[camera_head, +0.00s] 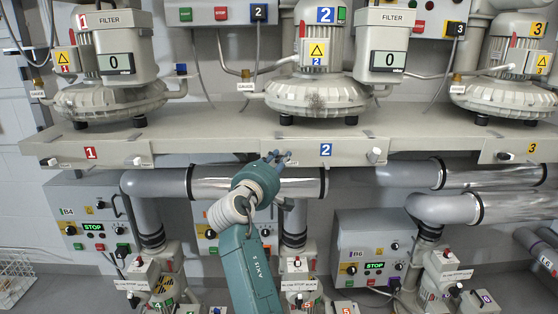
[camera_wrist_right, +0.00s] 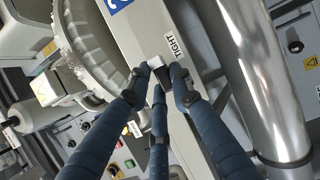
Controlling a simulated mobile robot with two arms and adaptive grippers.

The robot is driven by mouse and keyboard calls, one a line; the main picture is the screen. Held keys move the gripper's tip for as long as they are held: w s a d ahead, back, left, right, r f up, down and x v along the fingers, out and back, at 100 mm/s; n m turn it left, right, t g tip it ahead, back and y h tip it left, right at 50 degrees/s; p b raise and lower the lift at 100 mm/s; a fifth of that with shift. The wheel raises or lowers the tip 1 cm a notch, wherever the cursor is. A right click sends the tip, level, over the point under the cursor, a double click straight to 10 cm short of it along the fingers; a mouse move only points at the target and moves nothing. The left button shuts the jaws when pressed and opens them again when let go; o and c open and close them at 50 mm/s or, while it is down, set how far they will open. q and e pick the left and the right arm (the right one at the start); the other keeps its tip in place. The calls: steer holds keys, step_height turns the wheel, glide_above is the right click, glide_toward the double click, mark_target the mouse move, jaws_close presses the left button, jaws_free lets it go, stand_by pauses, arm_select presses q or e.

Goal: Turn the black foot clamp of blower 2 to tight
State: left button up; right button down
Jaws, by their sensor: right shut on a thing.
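Blower 2 (camera_head: 318,95) stands on the shelf (camera_head: 230,125), above its blue "2" plate. My right gripper (camera_head: 277,158) comes up from below to the shelf's front face, left of that plate. Its fingers hide most of the black foot clamp in the head view. In the right wrist view, the fingers are closed around the clamp's black handle (camera_wrist_right: 163,76), which has a light part beside it. A "TIGHT" label (camera_wrist_right: 171,45) is just beyond the fingertips. I cannot tell how far the handle is turned. My left gripper is out of view.
A pale clamp (camera_head: 376,155) sits right of the "2" plate. Shiny pipes (camera_head: 405,176) run below the shelf. A control box (camera_head: 372,255) stands lower right. Blower 1 (camera_head: 110,95) and blower 3 (camera_head: 508,90) are on either side.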

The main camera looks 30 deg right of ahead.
steer(key=shift+f, duration=0.25)
steer(key=c, duration=1.5)
jaws_free()
steer(key=shift+s, duration=0.1)
steer(key=shift+c, duration=0.2)
steer(key=shift+d+r, duration=0.1)
